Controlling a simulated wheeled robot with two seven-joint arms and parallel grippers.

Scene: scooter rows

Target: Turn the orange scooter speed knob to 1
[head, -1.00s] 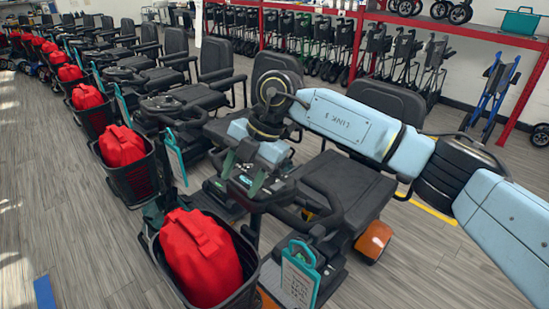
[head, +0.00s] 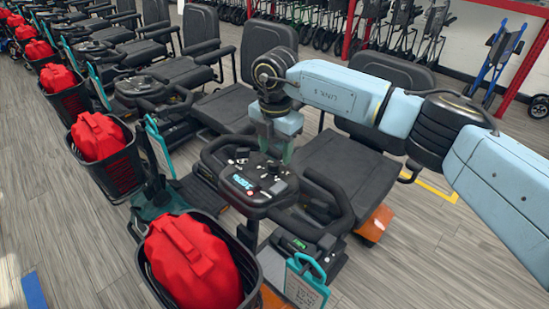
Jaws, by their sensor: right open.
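The orange scooter shows its orange fender (head: 374,223) at the right, beside the black seat. Its dark control panel (head: 250,200) sits between looped handlebars and has a lit blue display (head: 243,182) with several small controls around it. I cannot tell which control is the speed knob, or its setting. My right gripper (head: 274,158) points down over the far edge of the panel, on the seat side. It is open, with nothing visible between its fingers. I cannot tell whether a fingertip touches the panel. My left gripper is not in view.
A basket (head: 256,270) with a red bag (head: 193,262) is in front of the panel. A teal-framed tag (head: 306,280) hangs beside it. More scooters with red bags line up to the far left. A red rack (head: 470,50) stands behind.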

